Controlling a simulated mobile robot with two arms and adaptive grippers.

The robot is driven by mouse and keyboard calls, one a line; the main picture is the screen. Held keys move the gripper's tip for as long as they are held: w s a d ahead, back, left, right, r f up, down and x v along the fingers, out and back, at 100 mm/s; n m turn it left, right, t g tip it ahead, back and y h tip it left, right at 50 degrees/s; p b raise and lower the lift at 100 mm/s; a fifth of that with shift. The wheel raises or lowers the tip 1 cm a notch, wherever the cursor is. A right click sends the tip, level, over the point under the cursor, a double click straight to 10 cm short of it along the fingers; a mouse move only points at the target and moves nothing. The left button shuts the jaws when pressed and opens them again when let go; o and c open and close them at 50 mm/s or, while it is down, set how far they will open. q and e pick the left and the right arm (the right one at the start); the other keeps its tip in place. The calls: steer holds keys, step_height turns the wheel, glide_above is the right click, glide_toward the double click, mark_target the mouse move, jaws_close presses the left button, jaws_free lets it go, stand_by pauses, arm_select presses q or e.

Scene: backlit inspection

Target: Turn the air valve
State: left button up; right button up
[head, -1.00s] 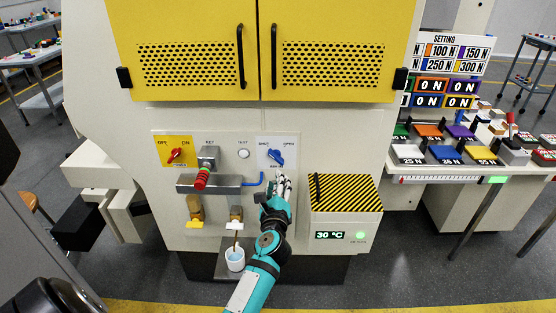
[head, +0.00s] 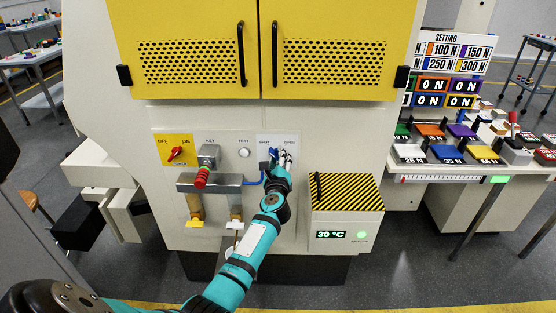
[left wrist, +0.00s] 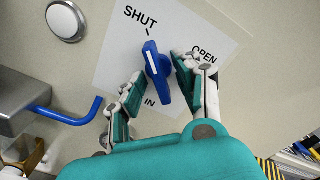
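The blue air valve handle (left wrist: 158,75) sits on a white plate (left wrist: 108,62) marked SHUT and OPEN. Its white mark points at the SHUT label. In the head view the handle (head: 273,154) is partly covered by my left gripper (head: 280,160). In the left wrist view my left gripper (left wrist: 158,85) is open, with one finger on each side of the handle. The right finger is close against the handle; I cannot tell whether it touches. A gap shows between the left finger and the handle. My right gripper is not in view.
A bent blue pipe (left wrist: 75,115) runs close to the left finger. A striped box (head: 345,191) juts out to the right.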

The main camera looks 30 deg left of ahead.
arm_select(q)
jaws_close()
steer(key=shift+m, duration=0.4)
steer(key=shift+m+p, duration=0.4)
steer(key=shift+m, duration=0.2)
steer(key=m+p, duration=0.1)
steer(key=m, duration=0.4)
steer(key=shift+s+a+f+p, duration=0.1)
steer(key=shift+p, duration=0.25)
steer(key=m+p, duration=0.1)
steer(key=m, duration=0.4)
steer(key=shift+a+m+p, duration=0.1)
steer(key=shift+m+p, duration=0.2)
steer(key=m+p, duration=0.1)
steer(key=m, duration=0.4)
steer(key=shift+s+a, duration=0.1)
steer(key=shift+m+p, duration=0.3)
steer(key=shift+m, duration=0.1)
steer(key=shift+o, duration=0.4)
jaws_free()
